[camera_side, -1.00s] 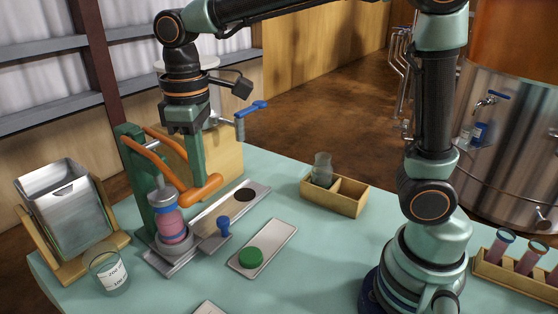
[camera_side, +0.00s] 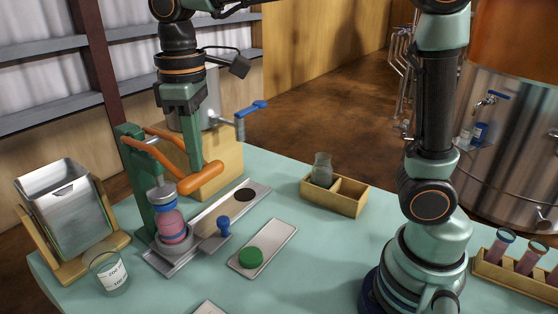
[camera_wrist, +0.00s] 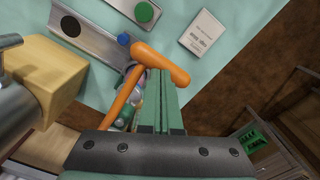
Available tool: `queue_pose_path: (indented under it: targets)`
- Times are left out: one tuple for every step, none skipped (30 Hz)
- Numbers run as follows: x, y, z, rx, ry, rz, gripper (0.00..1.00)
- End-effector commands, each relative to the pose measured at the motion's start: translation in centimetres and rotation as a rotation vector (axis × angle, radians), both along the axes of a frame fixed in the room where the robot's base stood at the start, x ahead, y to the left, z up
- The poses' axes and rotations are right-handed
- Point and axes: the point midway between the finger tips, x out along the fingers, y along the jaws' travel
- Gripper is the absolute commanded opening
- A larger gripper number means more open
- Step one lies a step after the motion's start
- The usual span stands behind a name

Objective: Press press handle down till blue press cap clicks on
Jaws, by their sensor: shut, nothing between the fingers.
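The press (camera_side: 133,170) stands at the left of the table, with its orange press handle (camera_side: 200,178) reaching toward the right. My gripper (camera_side: 196,165) is shut and empty, its fingertips at the top of the handle's grip. In the wrist view the handle (camera_wrist: 160,62) crosses at my fingertips (camera_wrist: 160,75); contact is hard to tell. A jar with pink contents (camera_side: 170,223) stands upright under the press. The blue press cap (camera_side: 165,206) shows at the jar's top, below the grey press head (camera_side: 160,193). Whether it is fully seated cannot be told.
A rail with a blue knob (camera_side: 223,226) runs from the press. A plate with a green disc (camera_side: 251,257) lies in front. A wooden box with a glass jar (camera_side: 322,170) is to the right. A labelled beaker (camera_side: 110,272) and metal bin (camera_side: 62,205) stand left.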

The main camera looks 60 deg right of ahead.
Motion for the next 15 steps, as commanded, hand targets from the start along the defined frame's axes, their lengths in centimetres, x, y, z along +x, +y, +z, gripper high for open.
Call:
queue_pose_path:
  targets:
    - [0.0,0.0,0.4,0.001,-0.003,0.0,0.0]
    - [0.0,0.0,0.6,0.001,-0.002,0.0,0.0]
    - [0.0,0.0,0.9,0.001,-0.002,0.0,0.0]
    - [0.1,0.0,1.2,0.001,-0.003,0.0,0.0]
    - [0.0,0.0,1.4,0.001,-0.003,0.0,0.0]
    - [0.0,0.0,1.7,0.001,-0.002,0.0,0.0]
    - [0.0,0.0,1.9,0.001,-0.002,0.0,0.0]
    - [0.0,0.0,2.1,0.001,-0.003,0.0,0.0]
    - [0.0,0.0,2.4,0.001,-0.003,0.0,0.0]
    - [0.0,0.0,2.6,0.001,-0.002,0.0,0.0]
    - [0.0,0.0,2.8,0.001,-0.002,0.0,0.0]
    - [0.0,0.0,3.1,0.001,-0.003,0.0,0.0]
    - [0.0,0.0,3.4,0.001,-0.002,0.0,0.0]
    - [0.0,0.0,3.6,0.0,-0.001,0.0,0.0]
    - [0.0,0.0,3.9,0.001,-0.002,0.0,0.0]
